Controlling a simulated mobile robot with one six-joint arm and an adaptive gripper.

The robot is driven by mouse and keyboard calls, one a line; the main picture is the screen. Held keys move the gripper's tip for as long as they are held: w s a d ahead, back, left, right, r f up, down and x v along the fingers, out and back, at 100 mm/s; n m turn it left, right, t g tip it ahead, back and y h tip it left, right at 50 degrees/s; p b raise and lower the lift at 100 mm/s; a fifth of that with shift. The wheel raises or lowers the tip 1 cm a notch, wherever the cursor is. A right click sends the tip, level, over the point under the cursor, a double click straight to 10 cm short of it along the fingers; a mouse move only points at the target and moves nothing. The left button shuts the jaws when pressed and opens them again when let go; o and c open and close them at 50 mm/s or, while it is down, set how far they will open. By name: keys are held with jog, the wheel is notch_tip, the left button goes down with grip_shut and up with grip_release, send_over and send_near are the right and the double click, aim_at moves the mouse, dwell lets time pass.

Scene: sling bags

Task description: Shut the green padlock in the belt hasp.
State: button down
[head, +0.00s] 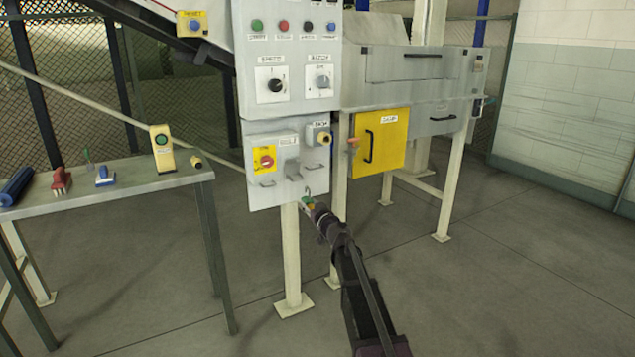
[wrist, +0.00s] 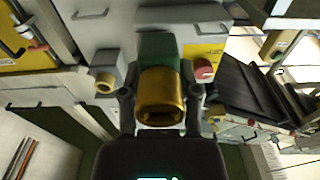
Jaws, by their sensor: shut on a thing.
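My gripper (head: 309,205) is shut on the green padlock (head: 306,200), just below and in front of the grey switch panel. In the wrist view the padlock's green body (wrist: 158,50) and brass end with a dark keyway (wrist: 160,98) sit between the two fingers. A thin shackle shows above the body in the head view, apart from the panel; whether it is open is too small to tell. A grey hasp-like bracket (head: 292,173) is on the panel, up and left of the padlock. The red switch (head: 266,161) on a yellow plate is left of it.
A control box (head: 290,60) with buttons and knobs is above the panel. A grey table (head: 110,190) at left holds a yellow device (head: 161,148) and small tools. A yellow door (head: 380,140) is at right. A cream post (head: 291,255) stands under the panel. The right floor is clear.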

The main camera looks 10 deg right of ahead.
jog(key=shift+d+r, duration=0.1)
jog(key=shift+d, duration=0.15)
jog(key=shift+r, duration=0.15)
jog(key=p, duration=1)
send_near(298, 180)
notch_tip(298, 180, up, 5)
jog(key=s, duration=0.2)
jog(key=shift+d+g, duration=0.35)
jog(key=shift+g, duration=0.05)
jog(key=shift+w+f, duration=0.15)
jog(key=shift+f, duration=0.1)
jog(key=shift+f+b+x, duration=0.15)
jog(key=shift+b+x, duration=0.05)
jog(key=shift+x, duration=1.15)
jog(key=shift+f+b+x, duration=0.15)
jog(key=shift+b+x, duration=0.05)
jog(key=shift+x, duration=1.1)
jog(key=shift+x, duration=3.4)
